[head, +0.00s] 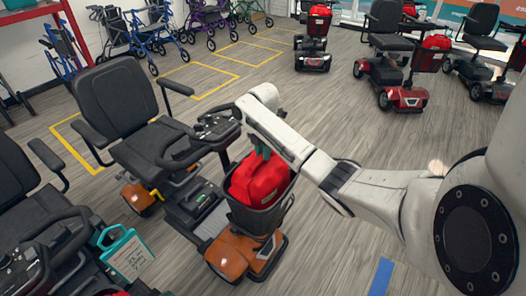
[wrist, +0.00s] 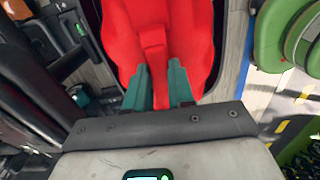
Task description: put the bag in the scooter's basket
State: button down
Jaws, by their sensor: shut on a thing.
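The red bag (head: 260,178) is at the dark basket (head: 262,216) on the front of the orange scooter (head: 228,255). Its lower part is hidden inside the basket, and its upper part shows above the rim. My gripper (head: 262,150) is right above the bag, with its green fingers pointing down. In the wrist view my gripper (wrist: 158,85) is shut on the strap of the red bag (wrist: 190,40). I cannot tell whether the bag rests on the basket's floor.
The scooter's black seat (head: 118,95) and handlebar (head: 205,135) stand left of my gripper. Another scooter with a teal tag (head: 125,252) is at the lower left. Red scooters (head: 402,95) stand at the back right. Grey floor (head: 330,120) is clear behind my arm.

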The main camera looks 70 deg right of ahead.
jog(key=c, duration=1)
grip_release()
jog(key=shift+f, duration=0.1)
notch_tip(320, 180, up, 12)
jog(key=p, duration=0.3)
jog(key=w+a+f+m+t+y, duration=0.1)
jog(key=w+a+f+m, duration=0.15)
jog(key=a, duration=0.75)
jog(key=w+a+f+m+t, duration=0.15)
jog(key=a+f, duration=0.25)
jog(key=a, duration=0.5)
jog(key=w+a+f+m+y, duration=0.1)
jog(key=a+f+m, duration=0.15)
jog(key=a, duration=0.75)
jog(key=s+a+f+m, duration=0.5)
jog(key=s+a, duration=0.3)
jog(key=s, duration=0.1)
jog(key=s+m, duration=0.1)
jog(key=s, duration=0.3)
jog(key=s+d+m+g+h, duration=0.1)
jog(key=s+m, duration=0.1)
jog(key=s, duration=0.3)
jog(key=s+m+h, duration=0.1)
jog(key=s, duration=0.3)
jog(key=shift+s+d+f+m+g, duration=0.2)
jog(key=shift+d+f+m+g, duration=0.05)
jog(key=shift+f, duration=0.1)
